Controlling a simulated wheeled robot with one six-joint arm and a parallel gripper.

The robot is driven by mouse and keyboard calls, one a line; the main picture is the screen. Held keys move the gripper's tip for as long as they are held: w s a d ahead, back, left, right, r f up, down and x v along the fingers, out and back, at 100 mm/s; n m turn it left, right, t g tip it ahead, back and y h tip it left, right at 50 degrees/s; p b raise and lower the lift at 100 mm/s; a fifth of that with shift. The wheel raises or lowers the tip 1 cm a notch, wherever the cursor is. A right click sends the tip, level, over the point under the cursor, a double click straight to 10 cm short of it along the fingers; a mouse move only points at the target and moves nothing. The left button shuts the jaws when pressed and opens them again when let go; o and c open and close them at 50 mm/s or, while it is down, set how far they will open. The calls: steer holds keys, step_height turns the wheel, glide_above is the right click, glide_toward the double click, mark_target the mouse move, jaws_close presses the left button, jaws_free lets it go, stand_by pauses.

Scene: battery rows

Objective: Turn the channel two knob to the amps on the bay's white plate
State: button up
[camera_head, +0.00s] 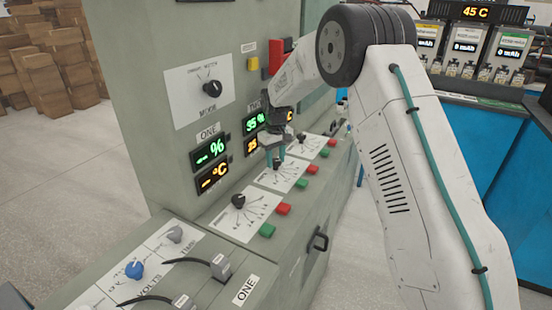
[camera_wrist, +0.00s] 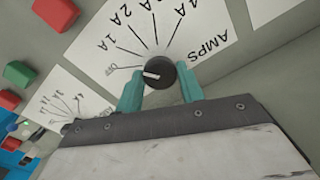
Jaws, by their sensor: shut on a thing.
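My gripper (camera_head: 275,158) reaches down to the middle dial of the sloped panel. In the wrist view its teal fingers (camera_wrist: 159,90) are shut on a black round knob (camera_wrist: 160,72), one on each side. The knob's white pointer mark points left, towards OFF. The knob sits on a white dial plate (camera_wrist: 85,62) marked AMPS, with lines fanning out to several amp values, some cut off at the top. The same plate shows in the head view (camera_head: 290,176). The sign above this channel's displays (camera_head: 252,124) is partly hidden. I cannot make out a bay plate giving an amp value.
Channel one's black knob (camera_head: 238,200) is nearer, on its own dial. Red (camera_head: 299,184) and green buttons line the dials. A mode knob (camera_head: 212,88) is on the upright panel. In front are a blue knob (camera_head: 134,269) and grey plugs (camera_head: 221,267) with black cables.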

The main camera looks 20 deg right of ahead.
mark_target(276, 161)
steer(key=m, duration=1.2)
steer(key=shift+m, duration=0.4)
stand_by(0.3)
steer(key=o, duration=1)
step_height(276, 161, up, 8)
steer(key=shift+f, duration=0.1)
